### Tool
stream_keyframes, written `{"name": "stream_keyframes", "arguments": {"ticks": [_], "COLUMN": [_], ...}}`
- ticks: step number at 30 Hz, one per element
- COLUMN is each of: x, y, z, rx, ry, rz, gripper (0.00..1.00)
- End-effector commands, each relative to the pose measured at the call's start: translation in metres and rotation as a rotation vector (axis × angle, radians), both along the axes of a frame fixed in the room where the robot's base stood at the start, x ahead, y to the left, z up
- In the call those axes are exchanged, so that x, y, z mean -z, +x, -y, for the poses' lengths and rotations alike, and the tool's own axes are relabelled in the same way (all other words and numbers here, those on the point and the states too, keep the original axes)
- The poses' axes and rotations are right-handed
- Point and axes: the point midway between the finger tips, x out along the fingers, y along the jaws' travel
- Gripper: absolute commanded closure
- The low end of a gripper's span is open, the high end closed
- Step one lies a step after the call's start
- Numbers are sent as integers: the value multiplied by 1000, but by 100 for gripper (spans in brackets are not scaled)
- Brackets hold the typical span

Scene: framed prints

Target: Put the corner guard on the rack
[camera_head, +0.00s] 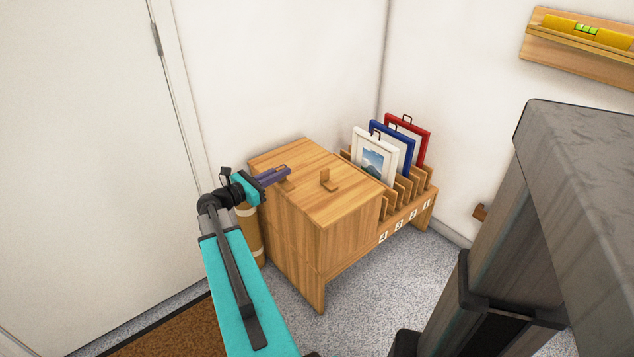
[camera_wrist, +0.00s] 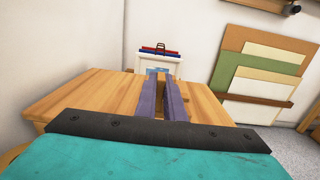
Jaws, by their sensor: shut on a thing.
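My gripper (camera_head: 288,171) has purple fingers and is over the left part of the wooden cabinet top. It is shut on a small wooden corner guard (camera_head: 285,185), mostly hidden by the fingers. In the wrist view the fingers (camera_wrist: 162,84) point across the top, with a bit of brown wood between them. A second L-shaped wooden piece (camera_head: 328,182) lies on the cabinet top, right of my gripper. The slotted wooden rack (camera_head: 409,214) adjoins the cabinet on the right, with numbered labels along its front. White, blue and red frames stand in its slots.
The cabinet (camera_head: 292,240) stands in the room corner against the walls. A tan cylinder (camera_head: 250,232) stands beside its left side. A wall shelf (camera_head: 575,50) holds a yellow level at upper right. Coloured boards (camera_wrist: 262,70) lean on the wall in the wrist view.

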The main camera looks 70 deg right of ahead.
Motion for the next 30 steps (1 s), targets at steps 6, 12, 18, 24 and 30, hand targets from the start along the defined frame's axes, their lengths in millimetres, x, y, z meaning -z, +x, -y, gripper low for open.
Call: {"name": "stream_keyframes", "arguments": {"ticks": [6, 12, 18, 24, 30], "x": [3, 3, 4, 7, 10], "y": [-13, -13, -12, -14, -17], "z": [7, 7, 12, 35, 66], "rx": [22, 22, 22, 23, 23], "ry": [0, 0, 0, -1, 0], "rz": [0, 0, 0, 0, 0], "gripper": [100, 100, 100, 100, 100]}}
